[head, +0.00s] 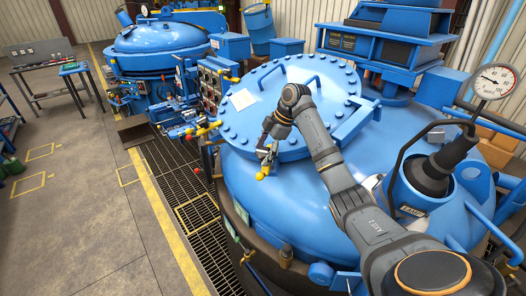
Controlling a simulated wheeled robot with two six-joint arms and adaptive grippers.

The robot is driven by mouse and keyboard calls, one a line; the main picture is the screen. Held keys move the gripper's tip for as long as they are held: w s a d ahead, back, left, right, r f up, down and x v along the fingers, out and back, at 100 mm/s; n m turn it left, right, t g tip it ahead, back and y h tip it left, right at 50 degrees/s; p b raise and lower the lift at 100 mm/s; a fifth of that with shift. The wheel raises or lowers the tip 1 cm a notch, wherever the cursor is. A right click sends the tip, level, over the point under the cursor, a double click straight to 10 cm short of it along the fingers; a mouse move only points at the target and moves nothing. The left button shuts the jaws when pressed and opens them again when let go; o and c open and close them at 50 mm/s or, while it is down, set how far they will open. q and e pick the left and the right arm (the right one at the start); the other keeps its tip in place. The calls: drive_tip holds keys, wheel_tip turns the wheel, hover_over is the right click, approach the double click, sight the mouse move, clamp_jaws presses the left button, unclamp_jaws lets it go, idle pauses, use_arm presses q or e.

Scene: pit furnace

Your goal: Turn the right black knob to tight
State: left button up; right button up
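My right arm reaches in from the lower right across the big blue furnace vessel (285,215). My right gripper (267,155) points down beside the front edge of the round bolted lid (305,85). A small yellow-ended fitting (262,173) shows right at its fingertips. The gripper is small and dark here, so I cannot tell whether it is open or shut, or touching the fitting. I cannot clearly pick out the right black knob; the wrist and gripper may hide it. My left gripper is not in view.
A pressure gauge (494,82) and a black-topped blue fitting (436,172) stand at the right. A control box (213,84) and blue-yellow valve parts are left of the lid. A floor grating (185,190) runs along the vessel. The concrete floor at left is mostly clear.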

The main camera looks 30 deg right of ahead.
drive_tip(key=shift+a, duration=0.1)
drive_tip(key=c, duration=0.5)
drive_tip(key=shift+s+r, duration=0.1)
drive_tip(key=shift+c, duration=1.1)
drive_tip(key=c, duration=0.4)
drive_tip(key=shift+s+m+t+h+b, duration=0.1)
drive_tip(key=shift+m+t+h+b, duration=0.3)
drive_tip(key=shift+m+t+b, duration=0.6)
drive_tip(key=m+t+h, duration=0.1)
drive_tip(key=m, duration=0.2)
drive_tip(key=shift+s+a+m+t+h, duration=0.1)
drive_tip(key=shift+m+t+h, duration=0.2)
drive_tip(key=shift+t+h, duration=0.1)
drive_tip(key=m+t+h, duration=0.1)
drive_tip(key=m, duration=0.1)
drive_tip(key=m+t+h, duration=0.1)
drive_tip(key=m+h, duration=0.1)
drive_tip(key=m, duration=0.1)
drive_tip(key=shift+a, duration=0.2)
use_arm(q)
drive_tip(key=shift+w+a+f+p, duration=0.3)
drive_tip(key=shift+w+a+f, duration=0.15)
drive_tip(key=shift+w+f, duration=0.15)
use_arm(e)
drive_tip(key=shift+f+m+h, duration=0.2)
drive_tip(key=shift+m+h, duration=1.4)
drive_tip(key=shift+m, duration=0.4)
